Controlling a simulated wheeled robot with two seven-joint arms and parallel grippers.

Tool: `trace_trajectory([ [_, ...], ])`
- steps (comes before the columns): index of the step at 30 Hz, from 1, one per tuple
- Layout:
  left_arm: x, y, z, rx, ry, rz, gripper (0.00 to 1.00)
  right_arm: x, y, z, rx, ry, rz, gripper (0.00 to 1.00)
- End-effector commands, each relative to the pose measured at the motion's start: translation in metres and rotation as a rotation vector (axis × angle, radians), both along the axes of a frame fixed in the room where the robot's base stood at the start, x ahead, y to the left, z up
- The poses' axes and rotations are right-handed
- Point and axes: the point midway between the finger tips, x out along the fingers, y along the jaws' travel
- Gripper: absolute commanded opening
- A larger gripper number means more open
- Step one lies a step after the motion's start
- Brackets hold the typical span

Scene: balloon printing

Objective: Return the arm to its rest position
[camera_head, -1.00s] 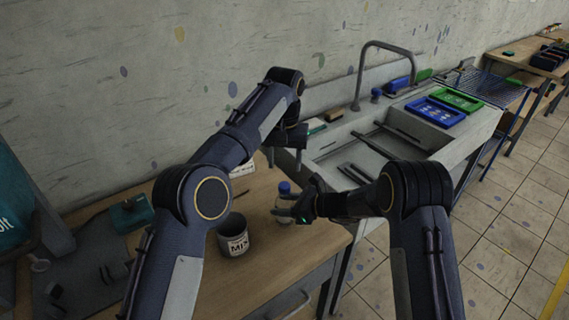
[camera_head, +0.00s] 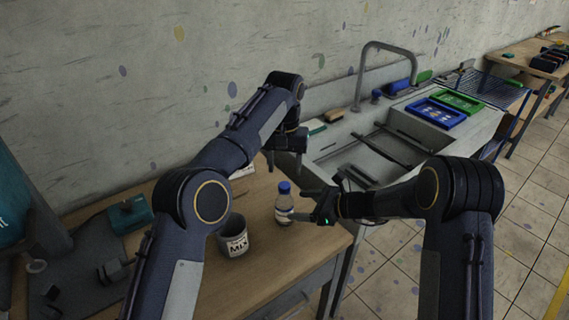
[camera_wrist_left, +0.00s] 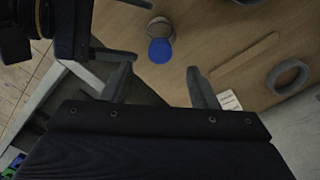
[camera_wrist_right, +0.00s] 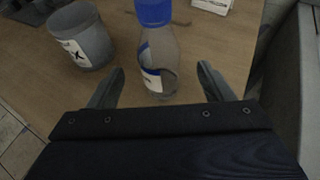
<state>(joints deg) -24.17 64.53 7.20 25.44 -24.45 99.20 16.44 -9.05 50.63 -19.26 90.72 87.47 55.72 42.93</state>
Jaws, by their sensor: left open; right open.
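My right gripper (camera_head: 304,204) is open, just right of a small clear bottle with a blue cap (camera_head: 284,207). The bottle stands upright on the wooden table, and its body is visible beside the fingers. In the right wrist view the bottle (camera_wrist_right: 158,62) stands ahead of the open fingers (camera_wrist_right: 160,73). My left gripper (camera_head: 287,165) is higher, open and pointing down near the table's back edge. In the left wrist view its open fingers (camera_wrist_left: 160,78) are empty, with the blue cap (camera_wrist_left: 160,50) beyond them.
A grey cup marked MIX (camera_head: 234,237) stands left of the bottle. A white labelled box (camera_head: 243,171) lies behind, partly hidden by my left arm. The sink (camera_head: 395,145) with green and blue trays (camera_head: 437,113) is at right. The tiled floor (camera_head: 525,215) is open.

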Motion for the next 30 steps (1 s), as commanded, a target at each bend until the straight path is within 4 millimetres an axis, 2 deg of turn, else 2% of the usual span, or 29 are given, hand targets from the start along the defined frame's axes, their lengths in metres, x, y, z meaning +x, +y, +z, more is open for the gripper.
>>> trace_trajectory([
  [5, 0.000, 0.000, -0.003, 0.000, 0.000, 0.000, 0.53, -0.006, -0.012, 0.005, 0.001, 0.001, 0.001, 0.74],
  [20, 0.000, 0.003, 0.000, -0.004, -0.003, 0.001, 0.53, -0.008, -0.014, 0.009, -0.003, -0.007, 0.005, 0.74],
  [23, -0.004, 0.018, 0.015, -0.019, -0.018, 0.000, 0.53, -0.017, -0.020, 0.026, -0.027, -0.052, 0.036, 0.74],
  [25, -0.011, 0.037, 0.032, -0.041, -0.038, 0.000, 0.53, -0.031, -0.028, 0.046, -0.062, -0.114, 0.078, 0.74],
  [28, -0.030, 0.074, 0.059, -0.082, -0.076, 0.003, 0.53, -0.064, -0.041, 0.079, -0.139, -0.235, 0.167, 0.74],
  [30, -0.051, 0.101, 0.074, -0.113, -0.103, 0.010, 0.53, -0.091, -0.051, 0.100, -0.206, -0.331, 0.241, 0.74],
])
